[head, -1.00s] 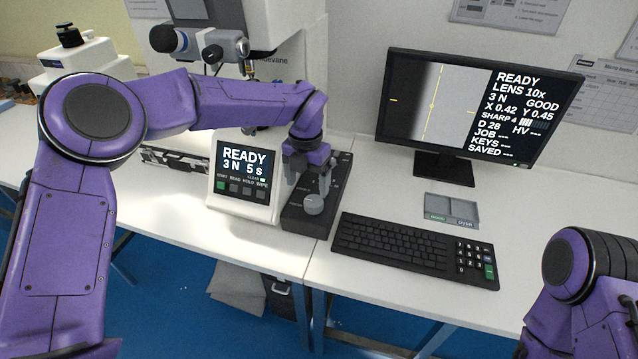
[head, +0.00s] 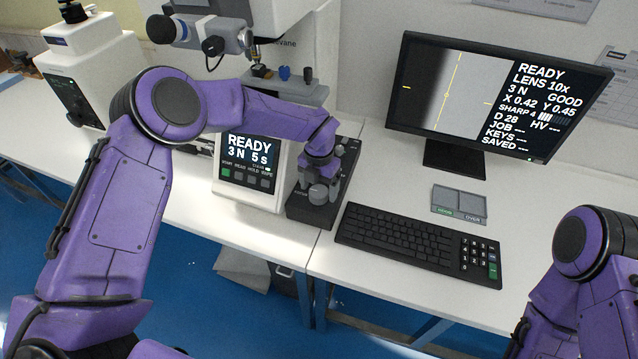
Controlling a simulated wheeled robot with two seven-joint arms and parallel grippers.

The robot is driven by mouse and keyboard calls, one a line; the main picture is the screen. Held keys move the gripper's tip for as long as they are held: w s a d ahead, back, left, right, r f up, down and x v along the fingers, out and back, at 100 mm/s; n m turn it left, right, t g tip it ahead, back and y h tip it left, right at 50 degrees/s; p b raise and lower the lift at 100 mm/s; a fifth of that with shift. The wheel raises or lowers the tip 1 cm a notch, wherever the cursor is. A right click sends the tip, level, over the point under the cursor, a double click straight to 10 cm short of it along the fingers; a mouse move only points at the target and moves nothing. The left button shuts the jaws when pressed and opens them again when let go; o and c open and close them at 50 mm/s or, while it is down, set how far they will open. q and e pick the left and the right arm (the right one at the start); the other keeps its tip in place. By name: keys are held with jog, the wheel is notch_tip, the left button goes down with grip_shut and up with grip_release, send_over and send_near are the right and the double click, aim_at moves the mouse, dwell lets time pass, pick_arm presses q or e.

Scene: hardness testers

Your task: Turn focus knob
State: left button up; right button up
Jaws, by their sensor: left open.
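The grey round knob (head: 318,194) stands at the near end of a black control box (head: 306,213) on the bench. I take it as the focus knob. My left gripper (head: 319,182) points down right at the knob, with its fingers open. The fingers overlap the knob in this view, and I cannot tell whether they touch it. The monitor (head: 455,95) shows READY, LENS 10x, SHARP 4 and GOOD. My right arm is at the right edge, and its gripper is out of the picture.
The tester's lit panel (head: 247,160) stands just left of the control box. A black keyboard (head: 405,238) lies close on its right, with a small grey two-part tray (head: 459,202) behind. Another white tester (head: 88,70) is at the far left.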

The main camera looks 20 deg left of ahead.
pick_arm(q)
jog(key=shift+f, duration=0.3)
jog(key=c, duration=1.1)
jog(key=shift+o, duration=0.2)
jog(key=shift+m, duration=0.4)
